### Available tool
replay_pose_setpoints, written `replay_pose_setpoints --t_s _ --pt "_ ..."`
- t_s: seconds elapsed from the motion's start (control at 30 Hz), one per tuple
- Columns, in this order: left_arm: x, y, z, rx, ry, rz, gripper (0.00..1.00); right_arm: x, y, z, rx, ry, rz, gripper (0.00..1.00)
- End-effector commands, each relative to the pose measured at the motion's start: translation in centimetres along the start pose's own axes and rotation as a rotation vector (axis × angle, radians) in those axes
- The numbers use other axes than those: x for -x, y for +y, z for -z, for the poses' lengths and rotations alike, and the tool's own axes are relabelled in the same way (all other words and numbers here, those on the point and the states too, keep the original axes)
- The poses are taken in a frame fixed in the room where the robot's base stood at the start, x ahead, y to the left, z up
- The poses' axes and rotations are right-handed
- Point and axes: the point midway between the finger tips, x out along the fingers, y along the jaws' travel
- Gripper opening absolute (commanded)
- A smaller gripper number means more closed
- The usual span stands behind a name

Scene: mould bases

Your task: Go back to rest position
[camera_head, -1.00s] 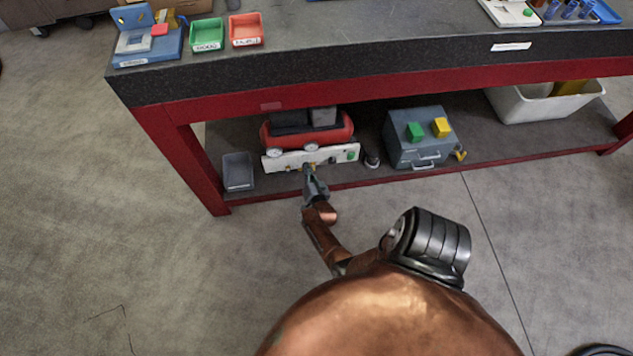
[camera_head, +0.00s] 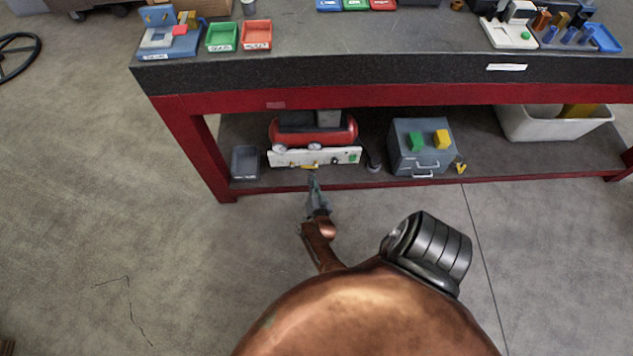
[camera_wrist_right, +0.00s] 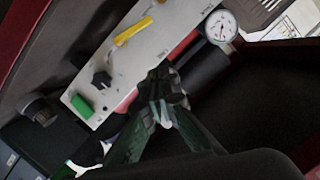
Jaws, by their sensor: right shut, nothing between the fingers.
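My right gripper (camera_head: 313,180) is shut and empty, in front of the lower shelf of the workbench. In the right wrist view its fingers (camera_wrist_right: 160,90) meet at the tips, in front of a white panel. The white panel (camera_head: 290,158) stands on the shelf before a red compressor (camera_head: 340,130). It carries a yellow handle, which shows lying along the panel in the wrist view (camera_wrist_right: 133,31), a green part (camera_wrist_right: 81,106) and a dark knob (camera_wrist_right: 101,79). A round gauge (camera_wrist_right: 221,27) is beside the panel. My left gripper is not in view.
The workbench (camera_head: 400,93) has red legs. On its shelf are a grey bin (camera_head: 245,162), a grey-blue drawer box (camera_head: 421,158) with green and yellow blocks, and a white tub (camera_head: 540,125). The floor (camera_head: 120,210) on the left is largely clear.

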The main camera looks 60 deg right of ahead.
Motion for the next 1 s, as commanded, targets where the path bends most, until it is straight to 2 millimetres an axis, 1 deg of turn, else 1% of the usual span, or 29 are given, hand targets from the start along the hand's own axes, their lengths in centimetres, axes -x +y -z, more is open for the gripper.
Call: replay_pose_setpoints --t_s 0.33,0.77,0.87,0.97,1.0 --pt "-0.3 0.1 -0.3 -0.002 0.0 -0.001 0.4 0.3 -0.7 -0.4 0.002 -0.005 0.007 0.0" --pt "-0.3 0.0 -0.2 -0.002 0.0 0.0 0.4 0.3 -0.3 -0.5 0.014 -0.016 0.011 0.0" --pt "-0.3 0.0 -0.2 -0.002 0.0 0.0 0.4 0.7 0.6 -1.5 0.083 -0.09 0.041 0.0" --pt "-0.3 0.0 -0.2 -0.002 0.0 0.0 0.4 2.5 2.6 -4.2 0.23 -0.255 0.095 0.0" --pt "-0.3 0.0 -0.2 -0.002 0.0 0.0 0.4 3.9 3.9 -5.8 0.309 -0.346 0.118 0.0"
